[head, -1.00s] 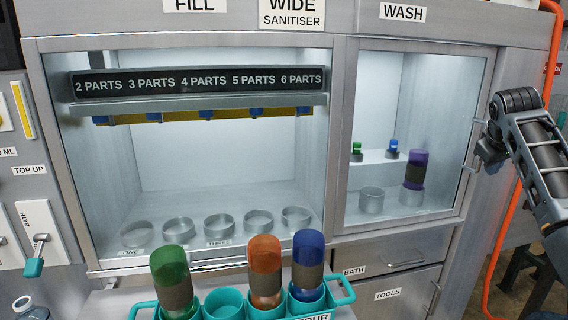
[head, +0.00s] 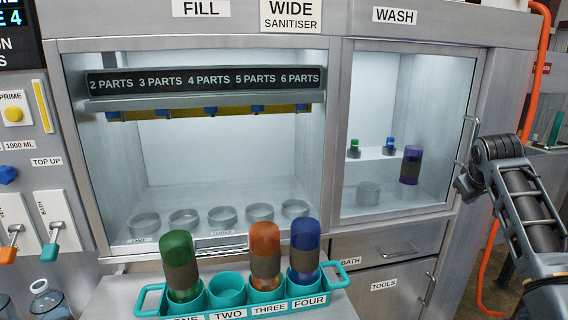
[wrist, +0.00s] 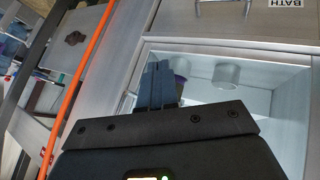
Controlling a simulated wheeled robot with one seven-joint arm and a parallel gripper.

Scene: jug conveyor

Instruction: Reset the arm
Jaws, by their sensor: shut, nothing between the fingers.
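My gripper (wrist: 158,85) shows in the wrist view, its two dark fingers together with nothing between them. It is in front of the wash cabinet, which appears upside down there. In the head view my arm is at the right edge, beside the wash door's handle (head: 471,135); I cannot make out the fingers there. A purple jug (head: 411,165) stands inside the wash cabinet (head: 345,210), apart from my arm.
A teal carrier (head: 151,299) holds green (head: 178,262), orange (head: 265,250) and blue (head: 305,246) jugs; slot two is empty. The fill bay (head: 230,170) has several empty rings. An orange pipe (head: 535,75) runs close by my arm at the right.

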